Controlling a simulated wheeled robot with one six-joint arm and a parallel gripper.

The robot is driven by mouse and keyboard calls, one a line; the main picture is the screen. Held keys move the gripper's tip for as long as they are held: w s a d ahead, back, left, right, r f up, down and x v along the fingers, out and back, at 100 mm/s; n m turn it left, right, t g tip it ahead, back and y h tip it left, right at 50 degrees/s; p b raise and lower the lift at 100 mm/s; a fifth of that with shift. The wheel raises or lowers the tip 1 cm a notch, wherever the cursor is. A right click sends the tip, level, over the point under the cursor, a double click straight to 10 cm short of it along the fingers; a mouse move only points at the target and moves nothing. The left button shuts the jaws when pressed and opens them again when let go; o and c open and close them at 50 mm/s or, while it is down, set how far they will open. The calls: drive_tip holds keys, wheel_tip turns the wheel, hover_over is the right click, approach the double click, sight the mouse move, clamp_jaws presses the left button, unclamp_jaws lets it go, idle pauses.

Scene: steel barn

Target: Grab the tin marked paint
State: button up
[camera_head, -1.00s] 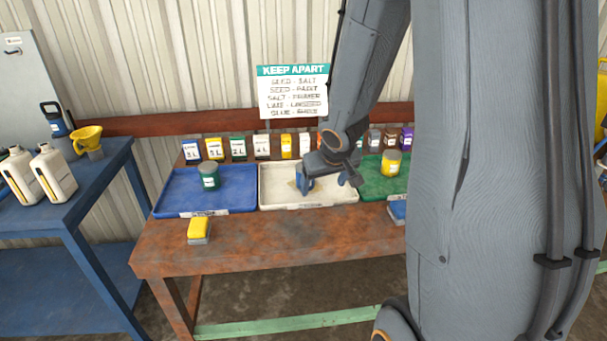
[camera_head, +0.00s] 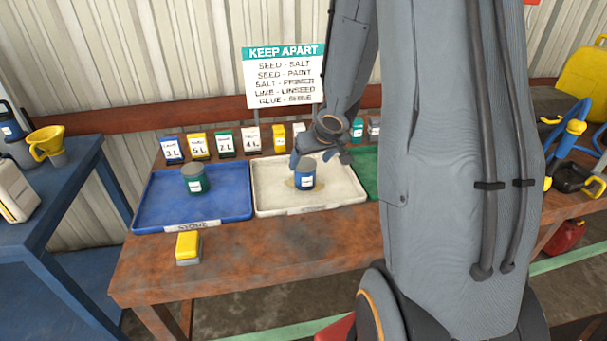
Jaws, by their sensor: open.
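A blue tin (camera_head: 305,176) with a white label stands upright in the white tray (camera_head: 345,186), on a tan stain. A green tin (camera_head: 195,181) with a grey lid and a white label stands in the blue tray (camera_head: 232,209). Neither tin's label is readable, so I cannot tell which says paint. My gripper (camera_head: 319,157) is open, just behind and above the blue tin. I cannot tell whether it touches the tin. My arm hides most of the green tray (camera_head: 367,172) on the right.
A yellow-topped block (camera_head: 188,247) lies at the rusty table's (camera_head: 250,262) front left. Several small labelled packs stand along the back, below a "KEEP APART" sign (camera_head: 284,78). A blue bench (camera_head: 60,200) stands left. My arm covers the right of the table.

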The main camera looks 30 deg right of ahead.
sight(307, 165)
drive_tip(key=shift+w+a+f+b, duration=0.2)
drive_tip(key=shift+w+f+b, duration=0.25)
drive_tip(key=shift+f, duration=0.45)
drive_tip(key=shift+b+x, duration=0.9)
drive_tip(key=shift+x, duration=1.05)
drive_tip(key=shift+a, duration=0.1)
drive_tip(key=c, duration=1.4)
